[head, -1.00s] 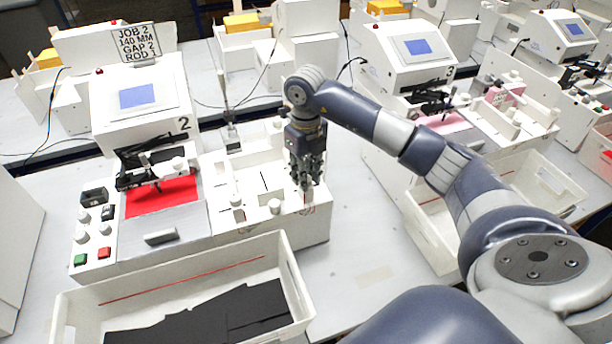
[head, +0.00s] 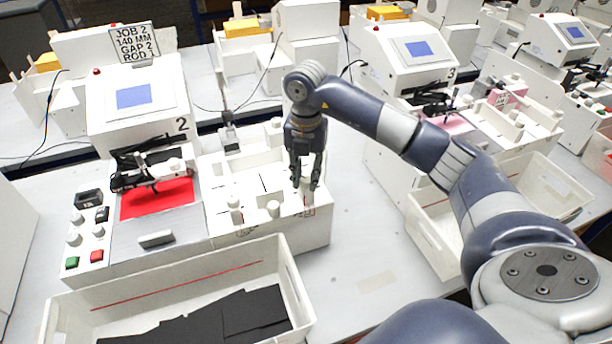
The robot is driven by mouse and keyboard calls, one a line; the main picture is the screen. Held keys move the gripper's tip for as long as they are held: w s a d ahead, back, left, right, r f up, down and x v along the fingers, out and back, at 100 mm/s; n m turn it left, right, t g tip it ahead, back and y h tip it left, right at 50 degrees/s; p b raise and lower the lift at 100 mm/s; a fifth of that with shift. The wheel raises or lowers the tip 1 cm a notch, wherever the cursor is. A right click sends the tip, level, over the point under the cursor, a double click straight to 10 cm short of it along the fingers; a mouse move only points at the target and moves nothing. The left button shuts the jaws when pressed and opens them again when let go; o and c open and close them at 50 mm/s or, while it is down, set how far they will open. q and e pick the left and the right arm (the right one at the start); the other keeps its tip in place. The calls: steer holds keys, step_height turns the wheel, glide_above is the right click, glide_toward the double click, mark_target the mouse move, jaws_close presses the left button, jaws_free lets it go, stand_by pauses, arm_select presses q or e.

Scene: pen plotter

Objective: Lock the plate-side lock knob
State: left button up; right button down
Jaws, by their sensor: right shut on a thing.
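My right gripper (head: 306,186) points down at the right end of the white plate (head: 262,225) of station 2. Its fingers are shut on a small pale knob there, mostly hidden by the fingers. I cannot read how far the knob is turned. Two other white knobs, a left one (head: 235,208) and a middle one (head: 273,209), stand upright near the plate's front edge, apart from the gripper. My left gripper is out of view.
The plotter (head: 150,165) with a red sheet (head: 157,197) is left of the plate. A white bin (head: 296,285) with black sheets stands in front. Station 3's bin (head: 421,228) is to the right. Bare table (head: 352,240) lies between them.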

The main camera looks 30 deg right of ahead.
mark_target(306, 179)
steer(key=shift+r+m, duration=0.1)
steer(key=shift+m, duration=1.6)
steer(key=c, duration=1.3)
jaws_free()
steer(key=shift+c, duration=0.2)
step_height(306, 179, up, 12)
